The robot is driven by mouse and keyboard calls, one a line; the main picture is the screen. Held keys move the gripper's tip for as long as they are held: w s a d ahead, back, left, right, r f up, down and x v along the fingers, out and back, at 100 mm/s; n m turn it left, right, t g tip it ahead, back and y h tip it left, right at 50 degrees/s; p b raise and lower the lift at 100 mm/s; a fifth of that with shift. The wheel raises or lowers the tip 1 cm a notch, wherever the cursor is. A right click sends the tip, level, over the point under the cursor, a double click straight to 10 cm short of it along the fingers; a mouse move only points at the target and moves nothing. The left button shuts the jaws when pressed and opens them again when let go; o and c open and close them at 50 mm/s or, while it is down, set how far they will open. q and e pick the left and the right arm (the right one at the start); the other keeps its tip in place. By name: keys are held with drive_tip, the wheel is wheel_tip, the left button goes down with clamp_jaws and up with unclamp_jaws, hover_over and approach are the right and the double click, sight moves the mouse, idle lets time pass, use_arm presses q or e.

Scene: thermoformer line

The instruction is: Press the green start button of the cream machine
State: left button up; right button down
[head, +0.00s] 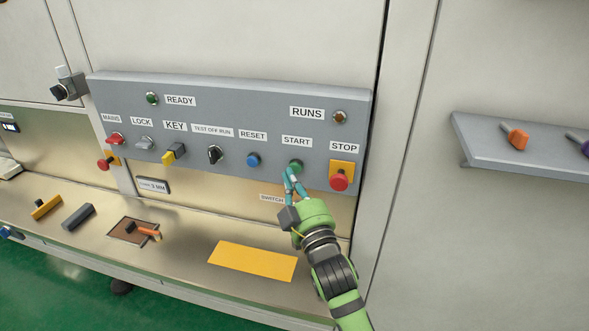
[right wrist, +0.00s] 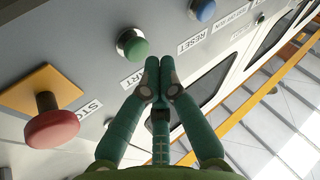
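The green start button (head: 296,165) sits under the START label on the grey control panel (head: 228,110) of the cream machine (head: 230,35). My right gripper (head: 289,174) is just in front of and below it in the head view, its tips overlapping the button's lower edge. In the right wrist view the green button (right wrist: 132,45) is fully visible, beyond and to the left of the fingertips (right wrist: 157,68). The fingers are together and empty. A gap shows between tips and button there; contact is not visible. My left gripper is in neither view.
The red stop button (head: 339,182) on its yellow plate is close on the right, the blue reset button (head: 253,160) on the left. A yellow mat (head: 253,261) lies on the ledge below. A grey shelf (head: 500,150) juts out at the right.

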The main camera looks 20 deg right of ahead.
drive_tip(key=shift+w+d, duration=0.1)
drive_tip(key=shift+w, duration=0.05)
idle(0.7)
drive_tip(key=shift+w+d, duration=0.15)
drive_tip(key=shift+w, duration=0.05)
drive_tip(key=shift+w+d, duration=0.3)
drive_tip(key=shift+w, duration=0.1)
idle(0.8)
drive_tip(key=shift+s, duration=0.1)
drive_tip(key=shift+s+a+p, duration=0.4)
drive_tip(key=shift+s+a, duration=0.15)
drive_tip(key=shift+s, duration=0.15)
drive_tip(key=s+a, duration=0.1)
drive_tip(key=s, duration=0.1)
drive_tip(key=s+a+p, duration=0.1)
drive_tip(key=s, duration=0.1)
drive_tip(key=shift+a, duration=0.4)
